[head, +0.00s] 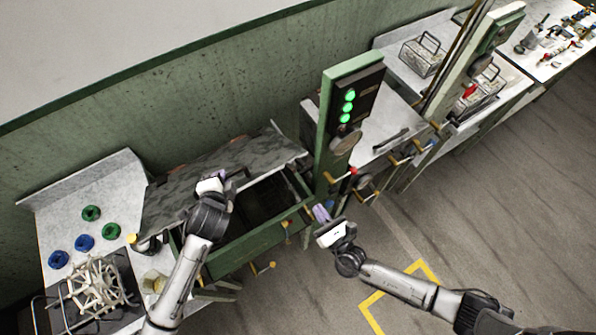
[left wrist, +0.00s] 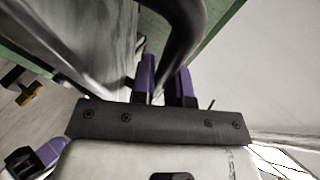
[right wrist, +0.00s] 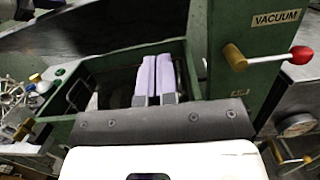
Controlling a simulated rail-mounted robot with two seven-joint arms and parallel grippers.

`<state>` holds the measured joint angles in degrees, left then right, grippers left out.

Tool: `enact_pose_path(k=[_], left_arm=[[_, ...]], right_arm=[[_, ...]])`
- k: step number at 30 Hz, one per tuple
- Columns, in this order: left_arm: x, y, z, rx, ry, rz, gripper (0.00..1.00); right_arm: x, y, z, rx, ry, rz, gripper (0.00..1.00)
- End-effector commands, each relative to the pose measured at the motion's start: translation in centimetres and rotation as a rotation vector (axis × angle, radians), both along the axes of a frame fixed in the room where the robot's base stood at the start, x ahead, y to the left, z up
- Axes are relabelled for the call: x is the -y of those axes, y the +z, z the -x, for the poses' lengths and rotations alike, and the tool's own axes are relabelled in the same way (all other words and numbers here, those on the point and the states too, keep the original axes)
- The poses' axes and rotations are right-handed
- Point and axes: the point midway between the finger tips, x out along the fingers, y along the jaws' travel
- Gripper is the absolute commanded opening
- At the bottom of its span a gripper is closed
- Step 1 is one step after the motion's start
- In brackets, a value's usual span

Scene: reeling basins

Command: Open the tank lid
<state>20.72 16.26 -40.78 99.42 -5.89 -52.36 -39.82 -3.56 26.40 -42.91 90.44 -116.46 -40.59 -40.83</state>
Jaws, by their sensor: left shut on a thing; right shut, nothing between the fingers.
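The tank lid (head: 190,178) is a mottled grey plate, tilted up at the back of the green tank (head: 250,250). The tank's dark inside shows in front of it. My left gripper (head: 226,177) is at the lid's front edge, shut on the dark curved lid handle (left wrist: 184,35), which fills the upper middle of the left wrist view. My right gripper (head: 321,212) is shut and empty by the tank's right front corner, apart from the lid. In the right wrist view its fingers (right wrist: 155,75) show in front of the tank (right wrist: 112,70).
A green post with lit green lamps (head: 348,100) stands right of the tank. A lever with a red knob (right wrist: 301,55) sticks out beside the VACUUM label (right wrist: 276,19). Left is a counter with blue and green rings (head: 91,213) and a pale reel frame (head: 98,284). Floor at right is clear.

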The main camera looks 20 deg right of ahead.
Motion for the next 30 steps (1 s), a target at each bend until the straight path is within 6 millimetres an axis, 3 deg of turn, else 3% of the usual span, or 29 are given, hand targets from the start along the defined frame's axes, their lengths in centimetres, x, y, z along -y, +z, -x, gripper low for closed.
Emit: enact_pose_path(k=[8,21,30], left_arm=[[-0.1,-0.2,0.0,-0.004,0.003,-0.002,0.0],[-0.1,-0.2,0.0,-0.003,0.003,-0.002,0.0],[-0.2,-0.2,0.0,-0.002,0.003,-0.002,0.0]], right_arm=[[-0.5,0.4,-2.1,0.011,-0.009,0.046,0.0],[-2.1,1.7,-9.8,0.01,-0.009,0.043,0.0],[-2.5,4.3,-11.5,0.008,-0.01,0.041,0.0]])
